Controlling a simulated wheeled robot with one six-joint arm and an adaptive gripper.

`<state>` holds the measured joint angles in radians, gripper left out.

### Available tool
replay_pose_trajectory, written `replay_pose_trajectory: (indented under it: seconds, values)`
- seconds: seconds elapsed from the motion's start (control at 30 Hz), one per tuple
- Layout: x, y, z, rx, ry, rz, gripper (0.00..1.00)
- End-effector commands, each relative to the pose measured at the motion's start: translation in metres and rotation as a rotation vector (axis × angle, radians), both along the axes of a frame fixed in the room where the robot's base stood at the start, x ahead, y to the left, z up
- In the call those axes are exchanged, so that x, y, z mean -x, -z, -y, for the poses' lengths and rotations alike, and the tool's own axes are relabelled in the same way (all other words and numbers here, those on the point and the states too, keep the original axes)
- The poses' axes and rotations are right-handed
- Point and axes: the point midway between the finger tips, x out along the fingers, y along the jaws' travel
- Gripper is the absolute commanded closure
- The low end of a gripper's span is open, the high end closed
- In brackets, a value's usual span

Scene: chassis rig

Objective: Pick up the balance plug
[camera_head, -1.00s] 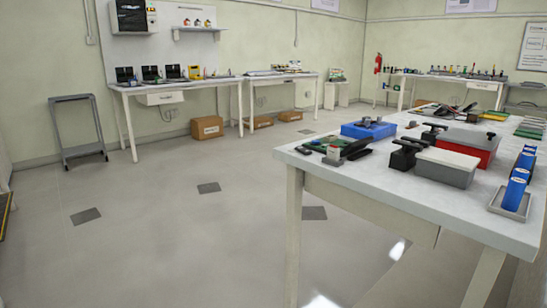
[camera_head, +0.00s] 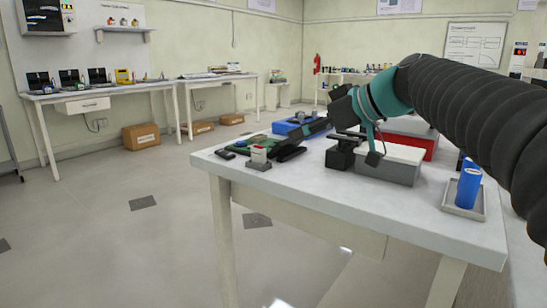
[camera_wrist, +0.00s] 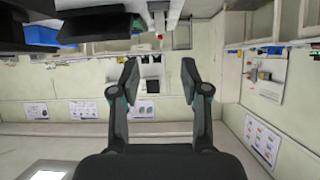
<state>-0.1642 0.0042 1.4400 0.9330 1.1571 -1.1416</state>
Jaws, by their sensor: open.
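I cannot tell for sure which thing is the balance plug. A small white piece with a red mark (camera_head: 259,153) sits upright in a grey base (camera_head: 258,165) near the left corner of the near workbench (camera_head: 300,188); it may be the plug. My gripper (camera_head: 357,130) is above the bench, to the right of that piece and clear of it, partly blended with the dark things behind. In the wrist view my gripper (camera_wrist: 159,72) shows two spread fingers with nothing between them.
The bench also holds a green board (camera_head: 254,145), a blue tray (camera_head: 284,127), a black clamp-like object (camera_head: 341,155), a grey box with a white lid (camera_head: 388,172), a red box (camera_head: 428,142) and a blue cylinder (camera_head: 468,189) in a tray. Open floor lies left.

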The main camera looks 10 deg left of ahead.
Motion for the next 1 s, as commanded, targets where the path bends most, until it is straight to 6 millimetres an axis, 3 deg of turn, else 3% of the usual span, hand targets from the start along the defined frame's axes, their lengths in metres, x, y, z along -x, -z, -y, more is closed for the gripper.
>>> replay_pose_trajectory:
  seconds: [0.13,0.5,0.83,1.0]
  values:
    - [-0.007,0.002,-0.014,-0.008,-0.021,0.015,0.54]
    - [-0.027,0.032,-0.064,-0.007,-0.019,0.013,0.54]
    - [-0.033,0.039,-0.08,-0.007,-0.017,0.014,0.54]
    - [-0.04,0.045,-0.099,-0.007,-0.018,0.013,0.54]
